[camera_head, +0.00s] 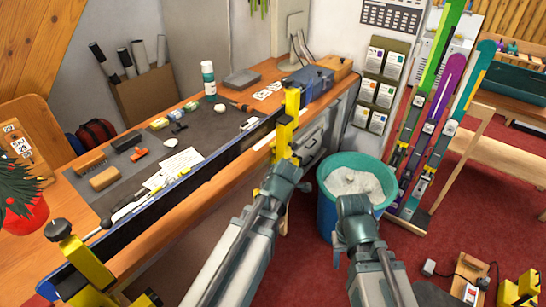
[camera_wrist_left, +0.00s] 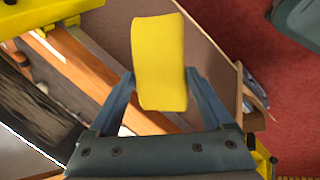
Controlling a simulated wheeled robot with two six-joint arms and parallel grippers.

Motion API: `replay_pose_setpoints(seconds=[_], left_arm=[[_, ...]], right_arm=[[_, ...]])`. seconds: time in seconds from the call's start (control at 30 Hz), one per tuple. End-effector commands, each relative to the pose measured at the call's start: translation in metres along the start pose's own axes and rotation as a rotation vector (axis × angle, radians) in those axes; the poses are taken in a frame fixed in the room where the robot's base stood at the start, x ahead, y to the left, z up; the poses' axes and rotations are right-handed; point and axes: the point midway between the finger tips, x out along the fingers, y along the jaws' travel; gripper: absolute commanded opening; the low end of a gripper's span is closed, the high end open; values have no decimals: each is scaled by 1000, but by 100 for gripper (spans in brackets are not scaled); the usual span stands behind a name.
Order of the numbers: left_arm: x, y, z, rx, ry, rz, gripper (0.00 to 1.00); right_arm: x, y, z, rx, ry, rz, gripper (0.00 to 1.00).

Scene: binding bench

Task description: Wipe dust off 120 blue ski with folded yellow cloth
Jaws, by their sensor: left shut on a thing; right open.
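The blue ski (camera_head: 170,205) lies lengthwise along the front edge of the bench, between yellow clamps (camera_head: 291,103) at its far and near ends. My left gripper (camera_wrist_left: 160,85) is shut on the folded yellow cloth (camera_wrist_left: 158,62), which stands up between its fingers in the left wrist view. In the head view the left arm reaches toward the far clamp, and its fingertips are hard to make out there. I cannot tell whether the cloth touches the ski. My right gripper (camera_head: 353,203) is open and empty, in front of the teal bin.
The teal bin (camera_head: 328,215) stands on the red floor, right of the bench. Several skis (camera_head: 431,120) stand upright behind it. A grey mat (camera_head: 106,205) with brushes, blocks and papers covers the bench, with a white bottle (camera_head: 208,78) behind. A red pot (camera_head: 27,214) stands at left.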

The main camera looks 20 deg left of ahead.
Motion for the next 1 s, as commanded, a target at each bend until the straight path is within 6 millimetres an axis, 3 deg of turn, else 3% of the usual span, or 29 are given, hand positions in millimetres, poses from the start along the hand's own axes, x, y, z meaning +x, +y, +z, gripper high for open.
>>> replay_pose_setpoints(seconds=[0.2,0.43,0.63,1.0], left_arm=[[-10,61,-5,143,296,272,39],[-37,111,2,260,490,495,39],[-51,128,10,302,546,581,39],[-54,128,11,306,551,589,39]], right_arm=[[16,-2,-1,0,0,0,47],[27,-2,-2,1,0,0,47],[30,-3,-2,1,0,0,47],[29,-3,-2,1,0,0,47]])
